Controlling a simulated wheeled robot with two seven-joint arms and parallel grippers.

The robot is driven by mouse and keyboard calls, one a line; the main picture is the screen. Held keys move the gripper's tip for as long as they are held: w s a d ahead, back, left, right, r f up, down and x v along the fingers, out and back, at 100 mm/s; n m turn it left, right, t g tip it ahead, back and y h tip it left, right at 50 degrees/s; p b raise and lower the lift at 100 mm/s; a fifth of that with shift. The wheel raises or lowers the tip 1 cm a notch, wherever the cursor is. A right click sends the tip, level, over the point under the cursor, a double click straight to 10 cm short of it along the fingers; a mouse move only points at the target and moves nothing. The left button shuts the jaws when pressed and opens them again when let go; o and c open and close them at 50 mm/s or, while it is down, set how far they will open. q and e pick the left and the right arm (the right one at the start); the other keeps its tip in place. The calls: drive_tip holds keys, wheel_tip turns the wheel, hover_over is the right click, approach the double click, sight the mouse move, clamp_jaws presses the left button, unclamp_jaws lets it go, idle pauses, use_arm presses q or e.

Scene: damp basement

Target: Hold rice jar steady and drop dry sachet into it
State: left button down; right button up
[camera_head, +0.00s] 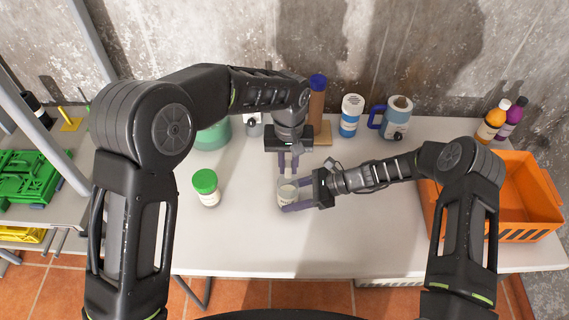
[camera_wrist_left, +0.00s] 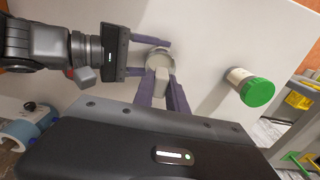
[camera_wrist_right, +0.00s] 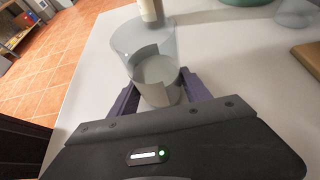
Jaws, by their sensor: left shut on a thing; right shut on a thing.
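The rice jar (camera_head: 286,193) is a clear, open-topped jar standing on the grey-white table. It shows large in the right wrist view (camera_wrist_right: 145,50), with a pale label or filling low down. My right gripper (camera_head: 296,194) is shut around the jar's sides from the right. My left gripper (camera_head: 288,166) points down just above the jar's mouth. In the left wrist view its fingers are closed on a small pale sachet (camera_wrist_left: 160,82), which overlaps the jar's opening (camera_wrist_left: 160,60). I cannot tell how far the sachet's lower end is from the rim.
A green-capped white bottle (camera_head: 206,188) stands left of the jar. An orange crate (camera_head: 520,236) sits at the right. The table front is clear.

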sight(288, 177)
use_arm(q)
drive_tip(key=shift+f, duration=0.15)
drive_tip(key=shift+f, duration=2.35)
drive_tip(key=c, duration=1.3)
unclamp_jaws()
drive_tip(key=shift+o, duration=0.2)
wheel_tip(288, 177, up, 12)
use_arm(e)
drive_tip(key=o, duration=1.5)
